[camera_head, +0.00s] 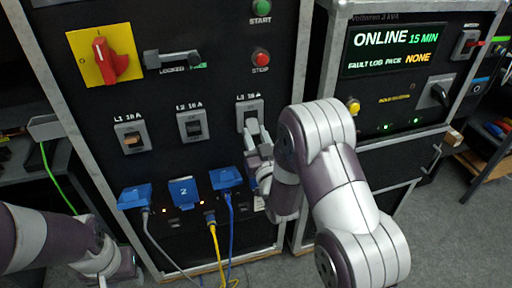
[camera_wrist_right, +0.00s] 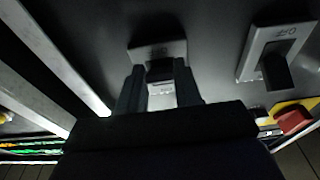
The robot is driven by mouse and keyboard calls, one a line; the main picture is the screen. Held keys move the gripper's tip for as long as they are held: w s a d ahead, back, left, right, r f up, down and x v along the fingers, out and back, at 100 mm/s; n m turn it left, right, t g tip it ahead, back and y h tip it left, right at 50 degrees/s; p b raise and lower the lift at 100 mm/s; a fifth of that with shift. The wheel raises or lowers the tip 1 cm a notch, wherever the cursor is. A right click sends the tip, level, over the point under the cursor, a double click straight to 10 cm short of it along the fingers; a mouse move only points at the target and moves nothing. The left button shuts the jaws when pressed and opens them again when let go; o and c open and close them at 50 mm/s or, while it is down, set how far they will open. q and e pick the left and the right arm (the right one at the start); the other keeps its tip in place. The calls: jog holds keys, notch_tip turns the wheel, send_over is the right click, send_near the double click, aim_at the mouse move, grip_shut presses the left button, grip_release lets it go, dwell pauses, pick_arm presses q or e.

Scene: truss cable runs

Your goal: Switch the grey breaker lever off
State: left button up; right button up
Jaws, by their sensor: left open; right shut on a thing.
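The L3 breaker (camera_head: 244,106) is the rightmost of the row of breakers on the black panel. My right gripper (camera_head: 255,136) is at it, its fingers reaching up to the breaker's lower part. In the right wrist view, the right gripper (camera_wrist_right: 160,98) is shut on the light grey lever (camera_wrist_right: 161,94) of that breaker, a finger on each side. The lever's exact position is partly hidden by the fingers. My left gripper (camera_head: 122,264) is open and empty, low at the left, away from the breakers.
The L2 breaker (camera_head: 190,126) with a dark lever and the L1 breaker (camera_head: 131,137) with a tan lever stand to the left. Blue sockets (camera_head: 183,192) with plugged cables lie below. A red rotary switch (camera_head: 109,61) is upper left.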

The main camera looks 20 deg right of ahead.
pick_arm(q)
jog(key=shift+f, duration=0.2)
pick_arm(e)
jog(key=o, duration=1)
jog(key=shift+o, duration=0.2)
pick_arm(q)
jog(key=shift+f+b, duration=0.4)
jog(key=shift+f, duration=0.1)
pick_arm(e)
jog(key=s+f, duration=0.2)
jog(key=s, duration=1)
jog(key=shift+s+d+f, duration=0.15)
jog(key=shift+s+d, duration=0.1)
